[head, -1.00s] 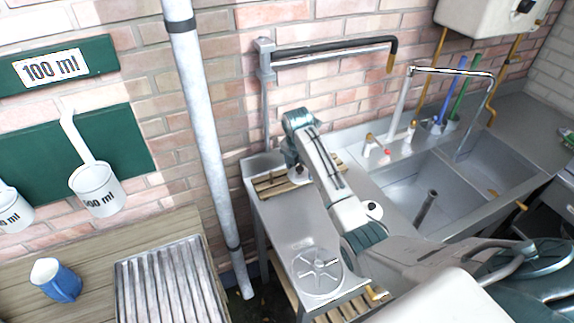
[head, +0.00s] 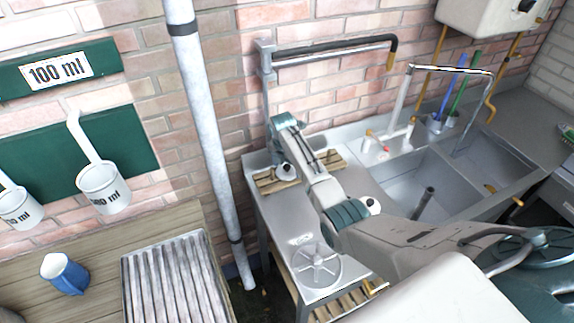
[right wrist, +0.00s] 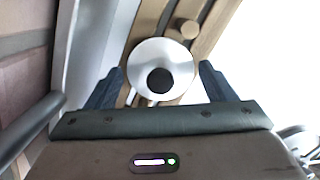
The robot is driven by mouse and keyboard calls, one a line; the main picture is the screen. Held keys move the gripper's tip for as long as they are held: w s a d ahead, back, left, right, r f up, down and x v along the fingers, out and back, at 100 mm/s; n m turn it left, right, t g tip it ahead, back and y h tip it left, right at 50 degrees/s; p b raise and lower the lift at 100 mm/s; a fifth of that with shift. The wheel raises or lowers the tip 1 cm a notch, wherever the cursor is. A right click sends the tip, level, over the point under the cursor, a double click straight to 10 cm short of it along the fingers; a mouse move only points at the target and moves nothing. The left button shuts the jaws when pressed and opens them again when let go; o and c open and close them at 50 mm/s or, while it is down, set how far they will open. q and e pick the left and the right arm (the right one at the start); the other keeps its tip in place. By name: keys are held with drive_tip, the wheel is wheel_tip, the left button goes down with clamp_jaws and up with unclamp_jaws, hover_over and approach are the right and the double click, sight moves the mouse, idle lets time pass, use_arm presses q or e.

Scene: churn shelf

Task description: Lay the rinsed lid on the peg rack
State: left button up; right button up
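The lid is a small shiny metal disc with a dark centre knob. In the right wrist view the lid (right wrist: 140,72) lies between the two dark fingers of my right gripper (right wrist: 162,72), its rim very close to both. In the head view my right gripper (head: 285,158) points down over the wooden peg rack (head: 325,162), with the pale lid (head: 287,173) at its fingertips. The fingers are apart; I cannot tell whether they press on the rim or whether the lid rests on the slats. A peg (right wrist: 190,28) shows beside the lid. My left gripper is out of view.
A round spoked metal fixture (head: 317,268) is at the front of the steel bench. A sink (head: 395,185) with taps lies right of my arm. A grey pipe (head: 205,130) stands to the left.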

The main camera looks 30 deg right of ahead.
sight(285, 168)
drive_tip(key=shift+o, duration=1)
wheel_tip(285, 168, up, 12)
drive_tip(key=a+b, duration=0.1)
drive_tip(key=b, duration=0.2)
drive_tip(key=shift+s+a, duration=0.15)
drive_tip(key=shift+s, duration=0.2)
